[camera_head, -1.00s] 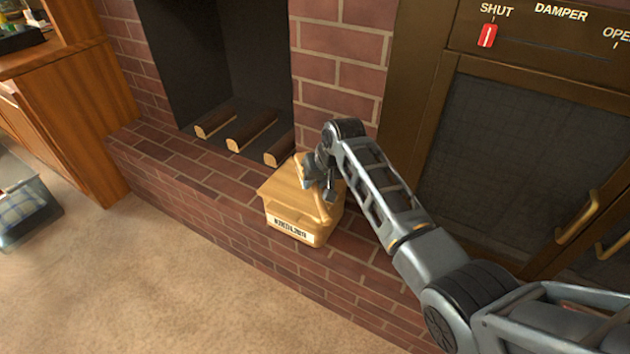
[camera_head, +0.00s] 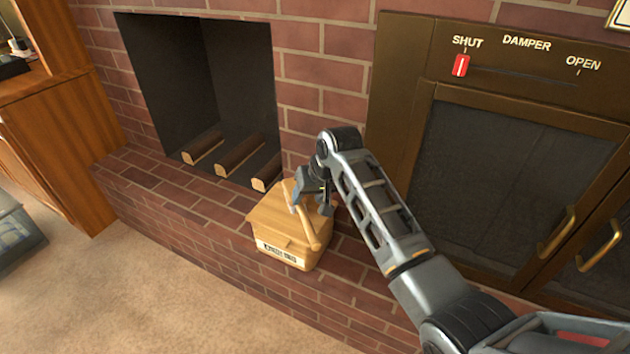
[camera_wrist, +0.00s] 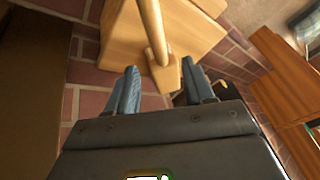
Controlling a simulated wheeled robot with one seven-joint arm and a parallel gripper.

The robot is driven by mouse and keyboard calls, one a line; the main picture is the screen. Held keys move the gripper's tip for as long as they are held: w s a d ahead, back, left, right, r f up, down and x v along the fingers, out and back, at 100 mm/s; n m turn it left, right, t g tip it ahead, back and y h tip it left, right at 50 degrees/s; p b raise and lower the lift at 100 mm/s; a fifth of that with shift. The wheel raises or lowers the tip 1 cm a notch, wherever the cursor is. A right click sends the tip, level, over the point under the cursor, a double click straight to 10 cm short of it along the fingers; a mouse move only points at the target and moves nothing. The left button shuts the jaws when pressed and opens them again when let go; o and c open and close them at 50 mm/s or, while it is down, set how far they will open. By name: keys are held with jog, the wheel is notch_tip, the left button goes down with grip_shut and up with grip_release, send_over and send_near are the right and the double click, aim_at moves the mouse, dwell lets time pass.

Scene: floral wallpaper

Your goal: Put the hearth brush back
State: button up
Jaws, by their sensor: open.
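A tan box (camera_head: 270,222) with a printed label on its front sits on the brick hearth. A round wooden bar (camera_head: 310,229) slants over its top; the wrist view shows this bar (camera_wrist: 152,25) ending in a small flat block. I cannot tell if it is a handle of the box or of a brush. My gripper (camera_head: 311,206) is open over the box, pointing down at the bar. In the wrist view, the block lies between and just past the two fingertips (camera_wrist: 163,82); contact is unclear. No brush bristles show.
An open fireplace (camera_head: 205,90) with several logs (camera_head: 238,156) is behind the box. A glass door with brass handles (camera_head: 560,232) and a damper slider set at SHUT (camera_head: 460,66) is at right. A wooden cabinet (camera_head: 65,150) stands left. Carpet (camera_head: 150,300) in front is clear.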

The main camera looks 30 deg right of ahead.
jog(key=p+v, duration=0.1)
jog(key=v, duration=0.5)
jog(key=shift+t, duration=0.5)
jog(key=s+f, duration=0.1)
jog(key=f, duration=0.1)
jog(key=s+a+f, duration=0.1)
jog(key=s, duration=0.1)
jog(key=s+a+f, duration=0.1)
jog(key=s+f, duration=0.1)
jog(key=shift+a+f, duration=0.15)
jog(key=shift+f, duration=0.15)
jog(key=s+a+f+t, duration=0.2)
jog(key=s+f, duration=0.1)
jog(key=s, duration=0.8)
jog(key=s+a+f+t, duration=0.2)
jog(key=s+f, duration=0.1)
jog(key=s, duration=0.8)
jog(key=s+d+r+n+t+h, duration=0.1)
jog(key=s+r+t, duration=0.4)
jog(key=s+r, duration=1.6)
jog(key=shift+s+d+n, duration=0.3)
jog(key=shift+s+n, duration=0.3)
jog(key=shift+s, duration=0.65)
